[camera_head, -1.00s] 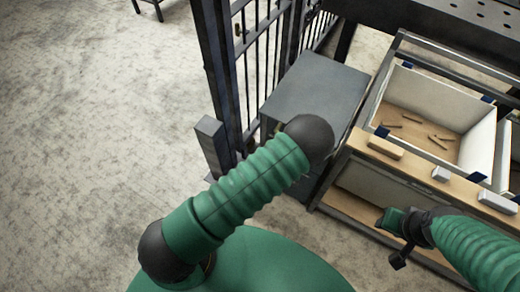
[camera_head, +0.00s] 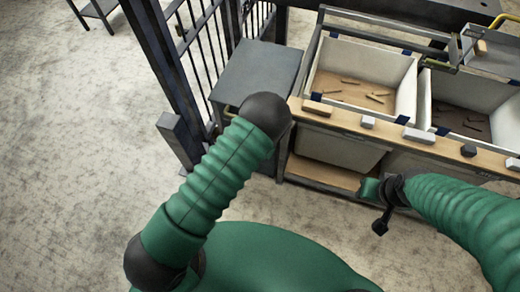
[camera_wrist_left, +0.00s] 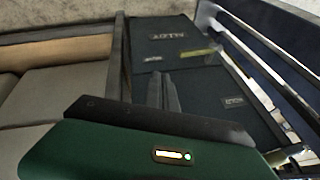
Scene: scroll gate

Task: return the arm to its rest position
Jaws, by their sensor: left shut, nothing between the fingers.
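My left arm (camera_head: 205,185) comes in from the lower left of the head view and reaches up to a dark rounded joint near the grey cabinet. The head view hides my left gripper behind that joint. In the left wrist view my left gripper (camera_wrist_left: 163,92) shows two dark fingers close together, shut and empty, in front of a dark cabinet face with labels. My right arm (camera_head: 465,215) comes in from the right. My right gripper (camera_head: 379,213) is small and dark below the wooden ledge, and its fingers are unclear.
A grey cabinet (camera_head: 258,72) stands beside a dark barred gate (camera_head: 200,35). To its right, a bench with a wooden ledge (camera_head: 340,118) holds white bins (camera_head: 400,85) with small pieces inside. Open concrete floor (camera_head: 70,150) lies on the left.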

